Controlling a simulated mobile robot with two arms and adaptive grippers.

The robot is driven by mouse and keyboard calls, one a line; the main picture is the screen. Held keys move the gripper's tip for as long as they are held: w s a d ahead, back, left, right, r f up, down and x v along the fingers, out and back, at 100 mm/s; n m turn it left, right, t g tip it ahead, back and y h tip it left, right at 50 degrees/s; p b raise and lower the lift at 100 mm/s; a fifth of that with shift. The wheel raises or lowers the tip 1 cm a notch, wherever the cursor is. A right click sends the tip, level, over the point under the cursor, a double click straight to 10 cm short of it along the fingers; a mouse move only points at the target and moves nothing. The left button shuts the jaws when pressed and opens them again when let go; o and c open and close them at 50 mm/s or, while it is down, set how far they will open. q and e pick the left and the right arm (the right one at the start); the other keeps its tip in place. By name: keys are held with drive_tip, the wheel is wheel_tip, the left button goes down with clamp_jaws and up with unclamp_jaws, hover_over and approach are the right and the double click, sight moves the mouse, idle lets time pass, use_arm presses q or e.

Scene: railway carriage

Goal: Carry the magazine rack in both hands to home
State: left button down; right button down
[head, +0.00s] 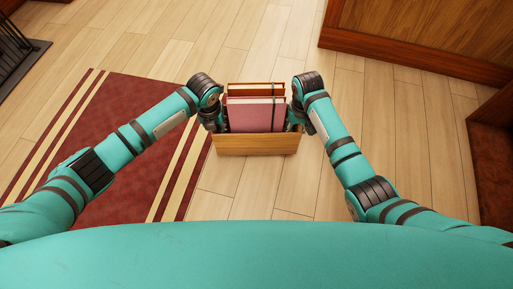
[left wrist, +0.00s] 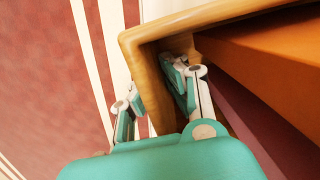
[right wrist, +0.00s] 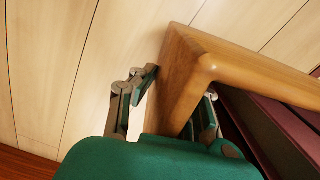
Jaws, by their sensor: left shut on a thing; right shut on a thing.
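The magazine rack (head: 256,144) is a light wooden box in the middle of the head view, holding pink-red and brown books or magazines. My left gripper (head: 214,122) is shut on its left end wall. In the left wrist view the fingers (left wrist: 160,105) straddle the wooden rim (left wrist: 150,65), one outside and one inside. My right gripper (head: 294,120) is shut on the right end wall. In the right wrist view its fingers (right wrist: 170,110) straddle the rim (right wrist: 185,70) the same way. The rack looks level; the head view does not clearly show its height above the floor.
A red rug (head: 105,145) with cream stripes lies at the left. A wooden panel (head: 430,35) stands at the upper right, and a brown-red seat or cabinet (head: 492,150) at the right edge. A dark metal grate (head: 14,50) is at the upper left. Plank floor around the rack is clear.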

use_arm(q)
drive_tip(key=shift+w+a, duration=0.1)
use_arm(e)
drive_tip(key=shift+w, duration=0.1)
